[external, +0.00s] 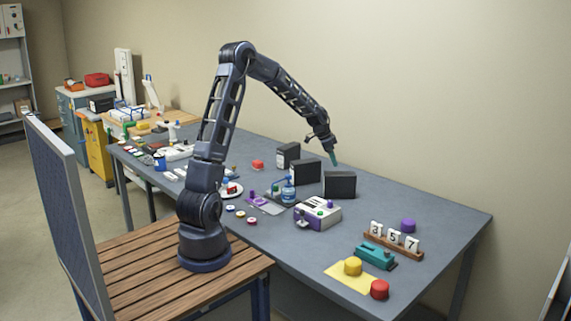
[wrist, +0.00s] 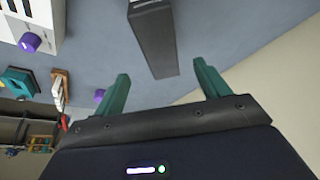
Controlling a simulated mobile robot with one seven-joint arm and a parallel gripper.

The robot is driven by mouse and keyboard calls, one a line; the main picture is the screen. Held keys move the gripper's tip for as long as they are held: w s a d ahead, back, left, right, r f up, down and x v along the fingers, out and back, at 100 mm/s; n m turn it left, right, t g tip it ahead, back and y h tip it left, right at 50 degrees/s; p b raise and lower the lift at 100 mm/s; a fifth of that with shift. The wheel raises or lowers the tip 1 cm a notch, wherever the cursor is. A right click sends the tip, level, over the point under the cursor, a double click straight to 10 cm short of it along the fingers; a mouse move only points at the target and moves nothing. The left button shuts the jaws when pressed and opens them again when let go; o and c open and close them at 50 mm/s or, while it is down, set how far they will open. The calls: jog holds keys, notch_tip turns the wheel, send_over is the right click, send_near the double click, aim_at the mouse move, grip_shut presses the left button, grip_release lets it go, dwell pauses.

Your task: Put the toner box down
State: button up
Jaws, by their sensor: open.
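Several dark boxes stand on the grey table in the external view: one at the back (external: 287,154), a middle one (external: 305,171) and a front right one (external: 340,184). I cannot tell by label which is the toner box. My gripper (external: 333,158) is just above the front right box, pointing down. In the wrist view my gripper (wrist: 160,72) is open, its two teal fingers apart. A dark box (wrist: 152,40) shows upright between and beyond the fingertips, and nothing is held. Whether a finger touches it I cannot tell.
A white and purple device (external: 318,214) stands in front of the boxes. A number rack (external: 393,240), a teal stapler-like tool (external: 375,256) and red and yellow knobs lie to the right. The wall (external: 430,100) is close behind. Bare table lies right of the boxes.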

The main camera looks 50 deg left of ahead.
jog(key=s+d+r+n+y, duration=0.1)
jog(key=s+r+n, duration=0.1)
jog(key=s+r, duration=0.75)
jog(key=s+d+r+n+y, duration=0.1)
jog(key=s+r+n, duration=0.1)
jog(key=s+r, duration=0.75)
jog(key=s+a+n+t+y, duration=0.1)
jog(key=s+n, duration=0.4)
jog(key=s, duration=2.3)
jog(key=shift+s+a+f, duration=0.2)
jog(key=shift+a+f, duration=0.2)
jog(key=shift+a, duration=0.3)
jog(key=shift+o, duration=0.5)
jog(key=shift+w+r, duration=0.1)
